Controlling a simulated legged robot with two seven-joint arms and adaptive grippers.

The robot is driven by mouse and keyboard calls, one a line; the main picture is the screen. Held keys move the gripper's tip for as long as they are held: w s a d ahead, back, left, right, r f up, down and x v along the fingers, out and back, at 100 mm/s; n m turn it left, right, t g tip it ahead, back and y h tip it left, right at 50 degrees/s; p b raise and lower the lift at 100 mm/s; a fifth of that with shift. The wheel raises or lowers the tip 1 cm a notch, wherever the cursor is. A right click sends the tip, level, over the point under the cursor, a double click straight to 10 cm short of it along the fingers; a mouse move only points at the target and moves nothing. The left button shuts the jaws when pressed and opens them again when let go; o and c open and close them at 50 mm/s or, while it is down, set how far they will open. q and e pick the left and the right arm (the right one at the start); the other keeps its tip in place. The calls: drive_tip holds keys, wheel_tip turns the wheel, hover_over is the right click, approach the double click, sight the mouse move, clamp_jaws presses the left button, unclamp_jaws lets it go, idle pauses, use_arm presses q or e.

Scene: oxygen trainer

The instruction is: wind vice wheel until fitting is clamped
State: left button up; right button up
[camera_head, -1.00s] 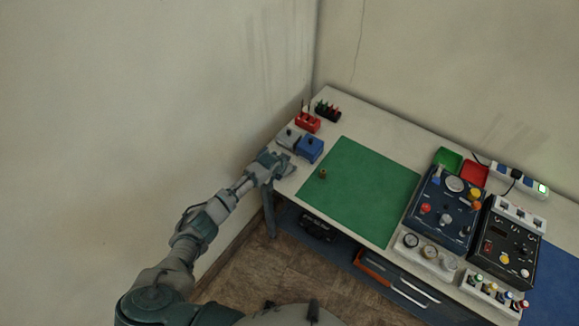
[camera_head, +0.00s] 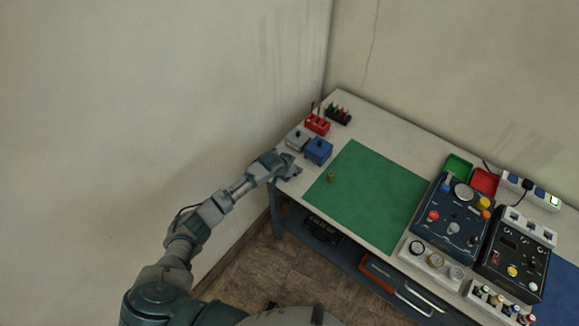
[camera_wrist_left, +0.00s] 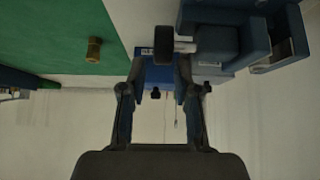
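In the left wrist view, the vice (camera_wrist_left: 228,42) is a blue block with a metal jaw at upper right. Its black wheel (camera_wrist_left: 164,46), seen edge-on, stands out on a short light shaft to the left. My left gripper (camera_wrist_left: 160,62) is open. Its two fingertips lie on either side of the wheel in the picture, with gaps showing; I see no contact. In the head view the gripper (camera_head: 285,164) is at the bench's left corner, and vice and gripper are hard to tell apart. The right gripper is out of view.
A blue box (camera_head: 318,150), a grey box (camera_head: 297,139) and a red holder (camera_head: 317,124) stand close beyond the gripper. The green mat (camera_head: 375,200) is otherwise clear. Control panels (camera_head: 452,215) fill the right side. The wall is close on the left.

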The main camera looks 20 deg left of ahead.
use_arm(q)
drive_tip(key=v, duration=0.7)
idle(0.3)
